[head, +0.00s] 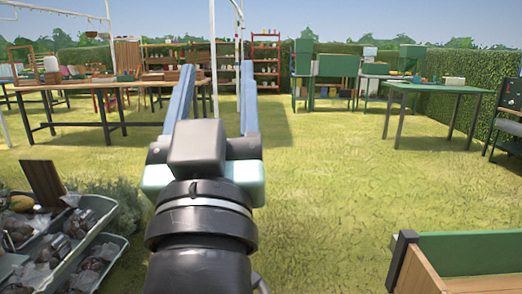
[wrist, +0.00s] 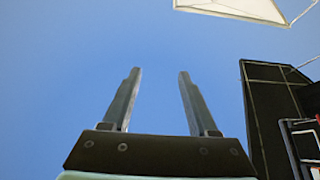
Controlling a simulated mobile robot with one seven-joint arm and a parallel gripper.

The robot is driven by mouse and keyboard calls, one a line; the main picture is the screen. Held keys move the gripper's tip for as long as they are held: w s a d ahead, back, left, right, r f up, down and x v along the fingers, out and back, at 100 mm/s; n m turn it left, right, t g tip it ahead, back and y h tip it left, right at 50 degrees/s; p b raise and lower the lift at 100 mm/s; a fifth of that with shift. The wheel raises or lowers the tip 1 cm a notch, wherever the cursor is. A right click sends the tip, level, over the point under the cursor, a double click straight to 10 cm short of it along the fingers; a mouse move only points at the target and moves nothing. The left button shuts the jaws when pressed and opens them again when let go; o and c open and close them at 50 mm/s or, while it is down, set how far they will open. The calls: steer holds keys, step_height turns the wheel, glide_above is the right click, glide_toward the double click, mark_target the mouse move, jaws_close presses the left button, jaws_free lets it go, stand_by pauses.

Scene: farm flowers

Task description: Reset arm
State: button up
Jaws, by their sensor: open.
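My gripper (head: 216,95) is in the middle of the head view, held up over the grass with its two blue-grey fingers pointing away and upward. In the wrist view my gripper (wrist: 156,95) shows both fingers apart with only blue sky between them. It is open and empty. Nothing touches the fingers in either view.
Crates of bagged produce (head: 75,235) stand close at the lower left. A wooden and green box (head: 465,255) is at the lower right. A green table (head: 437,88) and a long wooden table (head: 110,85) stand farther off. The grass (head: 330,190) between is clear.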

steer(key=s+d+r+m+t+h+p, duration=0.1)
steer(key=s+d+r+t+p, duration=0.3)
steer(key=s+r, duration=0.5)
step_height(320, 180, up, 37)
steer(key=w+g+p, duration=0.1)
steer(key=p, duration=3.4)
steer(key=shift+w+f, duration=0.2)
steer(key=shift+w, duration=0.1)
steer(key=shift+d+f, duration=0.1)
steer(key=shift+d, duration=0.05)
steer(key=shift+c, duration=0.8)
steer(key=shift+d, duration=0.1)
